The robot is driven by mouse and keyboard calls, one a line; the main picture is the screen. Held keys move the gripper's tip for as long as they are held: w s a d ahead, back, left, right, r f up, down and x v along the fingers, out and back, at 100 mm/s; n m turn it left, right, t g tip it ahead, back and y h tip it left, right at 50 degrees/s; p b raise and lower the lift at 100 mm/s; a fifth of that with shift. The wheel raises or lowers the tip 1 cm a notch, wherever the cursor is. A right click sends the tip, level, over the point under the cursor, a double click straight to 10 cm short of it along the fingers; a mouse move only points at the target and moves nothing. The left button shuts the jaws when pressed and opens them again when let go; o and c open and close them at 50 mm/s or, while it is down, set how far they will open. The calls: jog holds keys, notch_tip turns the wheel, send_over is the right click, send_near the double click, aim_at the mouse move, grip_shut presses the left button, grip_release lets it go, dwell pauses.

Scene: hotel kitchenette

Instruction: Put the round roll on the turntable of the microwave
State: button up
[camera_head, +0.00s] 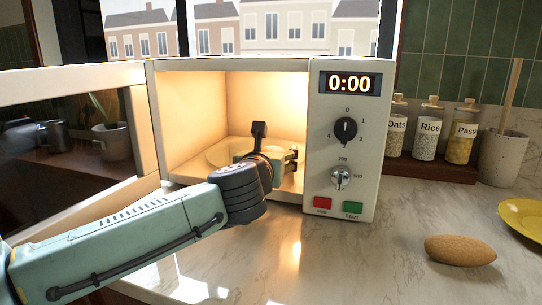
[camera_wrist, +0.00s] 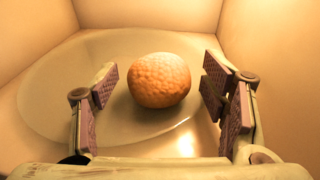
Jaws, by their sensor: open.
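The round roll (camera_wrist: 160,80) is orange-brown with a bumpy crust. In the wrist view it rests on the glass turntable (camera_wrist: 60,105) inside the lit microwave (camera_head: 340,195). My gripper (camera_wrist: 160,88) is open, with one finger on each side of the roll and a visible gap to it on both sides. In the head view my gripper (camera_head: 280,165) reaches into the microwave cavity, and the turntable (camera_head: 222,153) shows partly behind it. The roll is hidden there by my gripper and arm. The microwave door (camera_head: 140,130) stands open to the left.
An oblong roll (camera_head: 460,250) lies on the marble counter at the right, near a yellow plate (camera_head: 525,215). Jars (camera_head: 428,130) and a utensil crock (camera_head: 503,158) stand behind. The cavity walls and control panel lie close around my gripper.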

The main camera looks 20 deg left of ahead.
jog(key=shift+r, duration=0.2)
jog(key=s, duration=0.4)
jog(key=s+r, duration=0.1)
jog(key=s, duration=0.3)
jog(key=s+d+p, duration=0.1)
jog(key=s, duration=0.3)
jog(key=shift+r, duration=0.4)
